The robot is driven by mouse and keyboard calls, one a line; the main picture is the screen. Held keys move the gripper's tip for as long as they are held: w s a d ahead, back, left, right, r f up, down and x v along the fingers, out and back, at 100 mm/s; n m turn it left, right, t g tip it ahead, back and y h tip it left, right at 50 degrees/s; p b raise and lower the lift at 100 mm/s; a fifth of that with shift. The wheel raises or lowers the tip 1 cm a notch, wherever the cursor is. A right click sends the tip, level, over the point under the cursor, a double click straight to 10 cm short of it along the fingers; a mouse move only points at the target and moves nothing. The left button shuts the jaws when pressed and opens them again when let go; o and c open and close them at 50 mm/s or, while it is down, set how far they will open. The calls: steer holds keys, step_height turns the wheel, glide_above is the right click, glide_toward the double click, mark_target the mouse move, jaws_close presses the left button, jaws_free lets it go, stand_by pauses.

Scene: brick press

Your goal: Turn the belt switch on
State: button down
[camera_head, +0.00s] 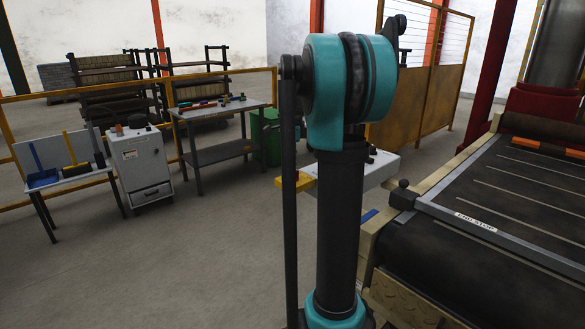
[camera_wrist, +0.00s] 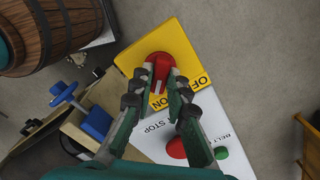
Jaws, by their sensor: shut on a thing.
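In the wrist view, the red rotary switch (camera_wrist: 158,62) sits on a yellow plate (camera_wrist: 192,48) with OFF and ON lettering. My gripper (camera_wrist: 163,84) is shut on the switch's red grip, one finger on each side. The grip lies toward the ON lettering, but the fingers partly hide it, so its exact setting is hard to tell. The yellow plate adjoins a white panel (camera_wrist: 205,108) labelled with STOP lettering. In the head view, my arm hides the gripper and the switch; part of the white control box (camera_head: 383,168) shows behind the arm.
A red button (camera_wrist: 177,148) and a green button (camera_wrist: 221,153) are on the white panel close to my right finger. A wooden barrel (camera_wrist: 60,32) is at upper left. The conveyor (camera_head: 500,195) stands right; open floor (camera_head: 200,250) lies left.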

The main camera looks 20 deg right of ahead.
steer(key=c, duration=1.5)
jaws_free()
step_height(320, 180, up, 12)
steer(key=s+a+f+n+t, duration=0.1)
steer(key=s+a+f+n, duration=0.2)
steer(key=s+f+n, duration=0.4)
steer(key=s+a+f+n+t, duration=0.1)
steer(key=s+a+f+n, duration=0.3)
steer(key=s+f+n, duration=0.4)
steer(key=s+a+f+n+t, duration=0.2)
steer(key=s+f+n, duration=0.5)
steer(key=f, duration=1)
steer(key=shift+s+a+f+n, duration=0.15)
steer(key=shift+s+a, duration=0.15)
steer(key=shift+s, duration=0.3)
steer(key=shift+s+a+f+n, duration=0.1)
steer(key=shift+s+a, duration=0.2)
steer(key=shift+s, duration=0.3)
steer(key=shift+s+a+f+n, duration=0.15)
steer(key=shift+s+a, duration=0.15)
steer(key=shift+s, duration=0.3)
